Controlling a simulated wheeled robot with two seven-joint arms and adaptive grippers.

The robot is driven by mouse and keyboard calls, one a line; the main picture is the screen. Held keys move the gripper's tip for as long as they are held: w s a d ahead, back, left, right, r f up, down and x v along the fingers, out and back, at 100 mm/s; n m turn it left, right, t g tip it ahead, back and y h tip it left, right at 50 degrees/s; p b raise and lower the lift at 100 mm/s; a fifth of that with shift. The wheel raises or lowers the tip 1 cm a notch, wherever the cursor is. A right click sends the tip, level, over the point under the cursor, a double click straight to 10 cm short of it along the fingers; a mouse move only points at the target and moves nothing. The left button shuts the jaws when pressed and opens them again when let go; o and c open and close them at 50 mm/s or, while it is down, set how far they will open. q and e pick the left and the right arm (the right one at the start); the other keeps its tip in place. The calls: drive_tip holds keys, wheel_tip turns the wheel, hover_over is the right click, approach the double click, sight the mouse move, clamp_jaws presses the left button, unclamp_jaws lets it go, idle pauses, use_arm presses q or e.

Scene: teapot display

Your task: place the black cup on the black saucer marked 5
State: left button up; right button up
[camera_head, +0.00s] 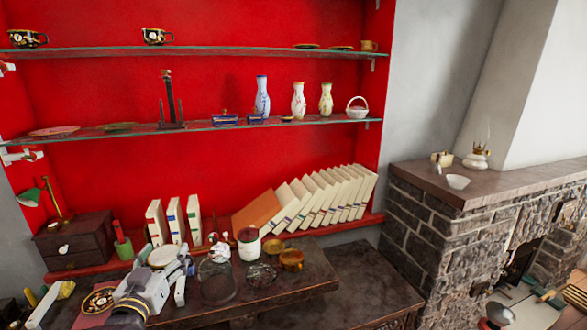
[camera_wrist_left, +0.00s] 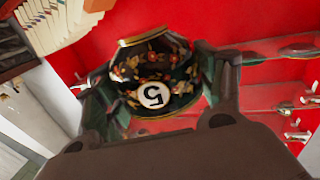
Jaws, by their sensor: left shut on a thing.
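The black cup with a floral pattern, gold rim and a white disc marked 5 (camera_wrist_left: 152,75) fills the middle of the left wrist view. My left gripper (camera_wrist_left: 155,92) is shut on it, with a finger on each side. In the head view my left gripper (camera_head: 172,273) is over the left part of the dark table, and the cup shows its pale inside (camera_head: 163,257); the arm hides most of its body. A black saucer with a gold rim (camera_head: 100,300) lies left of the gripper; its marking is too small to read. My right gripper is not in view.
Right of the gripper, a glass jar (camera_head: 216,282), a white canister (camera_head: 248,245) and brown cups (camera_head: 291,260) crowd the dark table (camera_head: 315,275). Books (camera_head: 335,192) stand behind. Glass shelves (camera_head: 225,126) hold vases and two other black cups (camera_head: 157,36).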

use_arm(q)
drive_tip(key=s+d+f, duration=0.1)
drive_tip(key=d+f, duration=0.2)
drive_tip(key=f, duration=0.5)
drive_tip(key=s+d+f, duration=0.2)
drive_tip(key=d+f, duration=0.1)
drive_tip(key=f, duration=0.5)
drive_tip(key=s+d+f+h, duration=0.1)
drive_tip(key=d+f, duration=0.2)
drive_tip(key=f, duration=0.5)
drive_tip(key=shift+s+d+f+m, duration=0.25)
drive_tip(key=shift+s+f+m, duration=0.05)
drive_tip(key=shift+s+f, duration=0.1)
